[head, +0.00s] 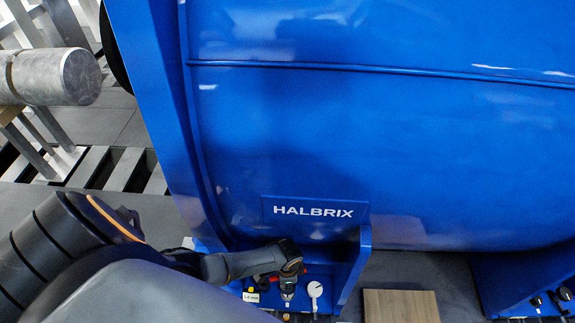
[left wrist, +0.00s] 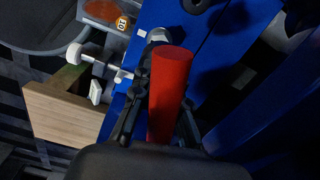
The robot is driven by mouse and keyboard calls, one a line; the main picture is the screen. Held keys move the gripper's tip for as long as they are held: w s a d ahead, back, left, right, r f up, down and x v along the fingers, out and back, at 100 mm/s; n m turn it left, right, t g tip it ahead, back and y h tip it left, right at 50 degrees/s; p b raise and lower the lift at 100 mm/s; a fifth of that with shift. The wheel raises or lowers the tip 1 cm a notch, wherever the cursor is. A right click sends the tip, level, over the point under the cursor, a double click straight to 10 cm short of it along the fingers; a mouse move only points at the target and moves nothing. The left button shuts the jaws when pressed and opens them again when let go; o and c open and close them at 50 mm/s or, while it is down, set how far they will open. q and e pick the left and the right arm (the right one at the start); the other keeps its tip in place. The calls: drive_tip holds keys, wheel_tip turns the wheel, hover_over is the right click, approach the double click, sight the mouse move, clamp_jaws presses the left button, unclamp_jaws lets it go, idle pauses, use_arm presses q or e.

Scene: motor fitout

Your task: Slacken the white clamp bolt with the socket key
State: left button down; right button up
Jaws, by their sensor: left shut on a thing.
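My left gripper (head: 290,266) reaches in from the left to the foot of the blue motor. In the left wrist view its dark fingers (left wrist: 160,115) are shut around a red cylindrical handle (left wrist: 170,85), which looks like the socket key's. Only bits of red (head: 273,279) show beside the gripper in the head view. The key's socket end is hidden. A white round head on a stem (head: 315,289) stands just right of the gripper; it also shows in the left wrist view (left wrist: 78,52). I cannot tell whether it is the clamp bolt. My right gripper is not in view.
The large blue motor housing (head: 380,150) fills the area above the gripper. Its foot bracket wall (head: 354,272) rises close on the right. A wooden block (head: 400,306) lies beyond it. A small label (head: 251,297) sits left of the gripper. A metal shaft (head: 75,77) is at upper left.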

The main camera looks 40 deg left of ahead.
use_arm(q)
drive_tip(key=m, duration=0.3)
drive_tip(key=shift+w+m, duration=0.1)
drive_tip(key=shift+m, duration=0.2)
wheel_tip(320, 180, down, 4)
drive_tip(key=b, duration=0.4)
drive_tip(key=shift+f, duration=0.15)
drive_tip(key=shift+f+b, duration=0.65)
drive_tip(key=shift+b, duration=0.05)
drive_tip(key=shift+f+b, duration=1.2)
drive_tip(key=shift+f, duration=0.2)
idle(0.6)
